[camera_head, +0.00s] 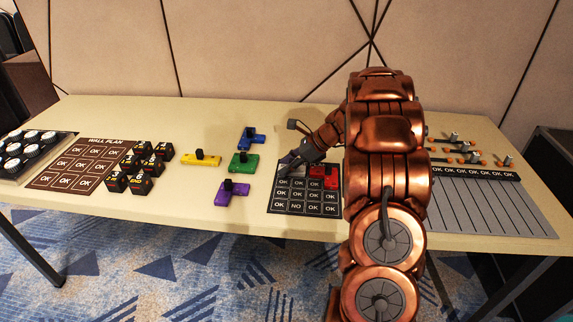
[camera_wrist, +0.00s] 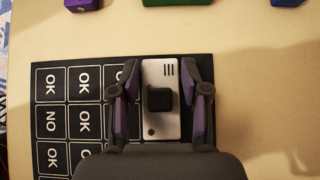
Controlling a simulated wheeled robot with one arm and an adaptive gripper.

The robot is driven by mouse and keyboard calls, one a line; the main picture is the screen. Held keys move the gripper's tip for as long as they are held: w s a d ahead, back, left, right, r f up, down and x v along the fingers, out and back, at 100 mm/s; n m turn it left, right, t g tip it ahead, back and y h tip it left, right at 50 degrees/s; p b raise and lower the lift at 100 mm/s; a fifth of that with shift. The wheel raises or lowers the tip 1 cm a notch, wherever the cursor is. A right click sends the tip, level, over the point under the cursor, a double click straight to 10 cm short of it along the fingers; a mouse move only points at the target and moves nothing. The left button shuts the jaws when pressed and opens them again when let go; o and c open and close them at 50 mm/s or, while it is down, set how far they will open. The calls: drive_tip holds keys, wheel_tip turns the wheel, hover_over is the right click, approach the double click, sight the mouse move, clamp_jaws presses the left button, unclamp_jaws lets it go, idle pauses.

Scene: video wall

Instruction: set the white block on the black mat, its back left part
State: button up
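The white block (camera_wrist: 160,123), with a black knob on top, lies over the back left part of the black mat (camera_wrist: 51,71) in the wrist view. It looks flat on the mat, but I cannot be sure it touches. The mat also shows in the head view (camera_head: 271,207). My gripper (camera_wrist: 160,90) is over the block, one finger along each long side, with narrow gaps; it looks open, and the knob is free of the fingers. In the head view my gripper (camera_head: 289,164) is at the mat's back left corner and hides most of the block.
A red block (camera_head: 324,177) sits on the mat's back right part. Green (camera_head: 243,163), blue (camera_head: 251,139), purple (camera_head: 231,193) and yellow (camera_head: 201,159) blocks lie to the left. My arm hides the table right of the mat.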

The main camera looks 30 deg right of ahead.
drive_tip(key=shift+o, duration=1.3)
drive_tip(key=shift+r, duration=0.1)
drive_tip(key=v, duration=1.2)
drive_tip(key=shift+p, duration=0.3)
drive_tip(key=s+a+r+n+g+h, duration=0.1)
drive_tip(key=s+a+n+g, duration=0.35)
drive_tip(key=a, duration=0.75)
drive_tip(key=s+a+n+g, duration=0.2)
drive_tip(key=s+a+n, duration=0.45)
drive_tip(key=a, duration=0.55)
drive_tip(key=s+a+f+n+g+h, duration=0.1)
drive_tip(key=s+a+n+h, duration=0.2)
drive_tip(key=s+n, duration=0.4)
drive_tip(key=s+a+f+n+g+h, duration=0.1)
drive_tip(key=s+a+f+n+h, duration=0.1)
drive_tip(key=s+n, duration=0.6)
drive_tip(key=s+a, duration=0.1)
drive_tip(key=s, duration=0.6)
drive_tip(key=shift+s+a+h, duration=0.25)
drive_tip(key=shift+a+h, duration=0.05)
drive_tip(key=shift+h, duration=0.1)
drive_tip(key=shift+g, duration=0.25)
